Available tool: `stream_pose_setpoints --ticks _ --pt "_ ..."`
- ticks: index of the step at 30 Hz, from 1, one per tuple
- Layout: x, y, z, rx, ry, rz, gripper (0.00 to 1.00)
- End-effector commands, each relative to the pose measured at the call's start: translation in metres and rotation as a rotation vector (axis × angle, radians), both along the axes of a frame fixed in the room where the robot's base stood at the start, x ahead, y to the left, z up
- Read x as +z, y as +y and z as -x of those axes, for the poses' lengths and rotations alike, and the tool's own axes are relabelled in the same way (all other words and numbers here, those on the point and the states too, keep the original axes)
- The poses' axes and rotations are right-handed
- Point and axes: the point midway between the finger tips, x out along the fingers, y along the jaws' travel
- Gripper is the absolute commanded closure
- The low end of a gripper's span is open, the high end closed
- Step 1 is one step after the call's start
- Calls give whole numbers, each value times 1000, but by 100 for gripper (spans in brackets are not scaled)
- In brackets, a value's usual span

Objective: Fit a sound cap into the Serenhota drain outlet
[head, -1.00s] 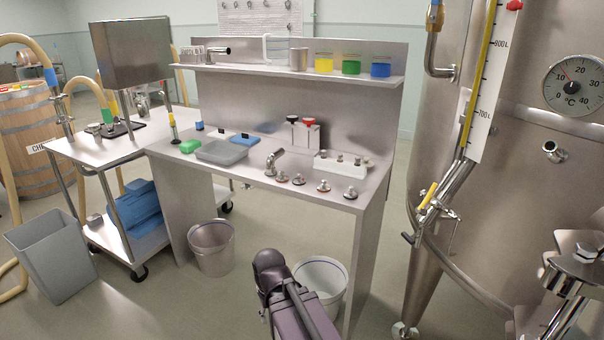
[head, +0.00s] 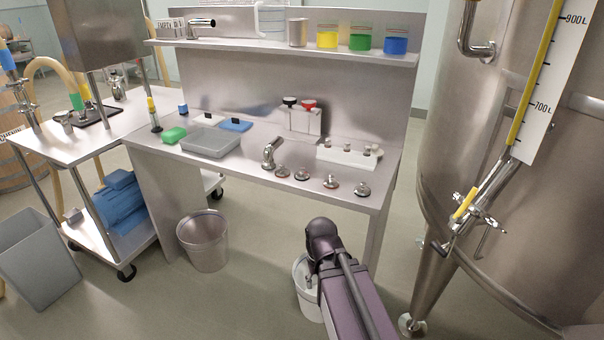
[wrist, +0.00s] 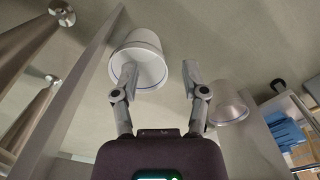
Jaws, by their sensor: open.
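Several small caps lie in a row along the front of the steel bench, two with reddish rims: a first cap (head: 281,171), a second (head: 301,174), a third (head: 330,181) and a fourth (head: 362,189). Their soundness cannot be told at this size. A bent steel pipe fitting (head: 270,152) stands left of them. No label reading Serenhota is legible, so I cannot tell which outlet is meant. My gripper (wrist: 160,78) is open and empty in the wrist view, above the floor near the buckets. It is hidden in the head view.
The bench (head: 235,170) carries a grey tray (head: 211,142) and a white block with small fittings (head: 348,156). A steel vat (head: 480,130) stands right. A white bucket (head: 306,290) and metal bucket (head: 203,243) stand low by the bench. A cart (head: 75,130) is left.

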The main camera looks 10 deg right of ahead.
Motion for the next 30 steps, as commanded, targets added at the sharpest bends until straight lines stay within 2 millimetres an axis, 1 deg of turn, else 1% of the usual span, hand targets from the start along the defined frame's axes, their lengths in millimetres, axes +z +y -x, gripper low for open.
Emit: stream_pose_setpoints --ticks 5,7,11,14,17,20,22,24,30 --pt "0 0 0 0 0 0 43" --pt "0 0 0 0 0 0 35" --pt "3 0 -2 0 -2 0 35" --pt "9 0 -6 0 -9 0 35" --pt "20 0 -13 0 -19 0 35" --pt "35 0 -24 0 -35 0 35" --pt "47 0 -33 0 -50 0 35" --pt "61 -6 -44 -4 -65 0 35" --pt "101 -6 -76 -4 -117 0 35"
